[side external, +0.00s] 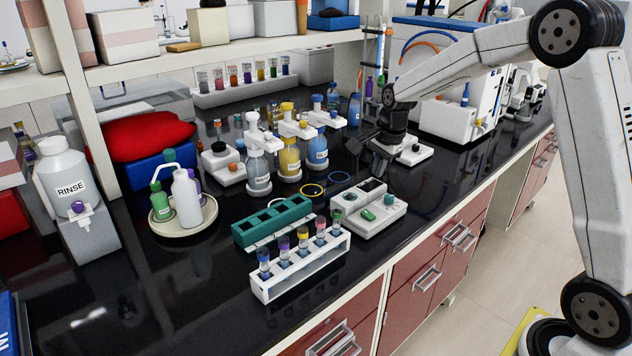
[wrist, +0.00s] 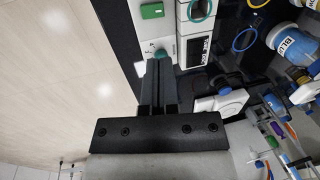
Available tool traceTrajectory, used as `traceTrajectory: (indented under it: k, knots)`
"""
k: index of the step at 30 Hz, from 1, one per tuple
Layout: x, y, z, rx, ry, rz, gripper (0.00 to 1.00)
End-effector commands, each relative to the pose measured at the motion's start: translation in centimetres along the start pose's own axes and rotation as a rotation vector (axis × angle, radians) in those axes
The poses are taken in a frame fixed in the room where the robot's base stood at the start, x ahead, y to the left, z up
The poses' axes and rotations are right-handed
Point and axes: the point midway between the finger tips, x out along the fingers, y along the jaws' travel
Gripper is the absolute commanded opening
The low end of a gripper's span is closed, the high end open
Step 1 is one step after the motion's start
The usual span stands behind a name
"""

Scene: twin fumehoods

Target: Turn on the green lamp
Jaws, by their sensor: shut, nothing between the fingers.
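A white device (side external: 384,223) stands near the front edge of the bench. I cannot tell whether the green piece is lit. In the wrist view, the green piece (wrist: 152,11) is at the top, with the teal knob (wrist: 160,55) below it. My gripper (side external: 379,176) is shut and empty, just behind the device. In the wrist view, my gripper's closed fingertips (wrist: 159,64) appear right beside the knob; I cannot tell if they touch it.
A teal rack (side external: 272,222) and a white rack (side external: 300,267) with several capped tubes stand left of the device. Labelled bottles (side external: 290,158) stand behind, with a blue ring (side external: 340,177) and yellow ring (side external: 312,190) on the black bench. A small white unit (side external: 414,153) stands beyond my gripper.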

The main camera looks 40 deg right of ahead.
Motion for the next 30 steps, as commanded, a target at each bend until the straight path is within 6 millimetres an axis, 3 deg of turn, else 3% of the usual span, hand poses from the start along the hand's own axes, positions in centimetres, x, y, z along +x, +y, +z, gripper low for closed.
traceTrajectory:
  k: [18,30]
  knots:
    - [9.0,0.1,0.0,-0.001,0.0,0.003,0.0]
    - [11.8,0.0,0.0,0.0,0.002,0.0,0.0]
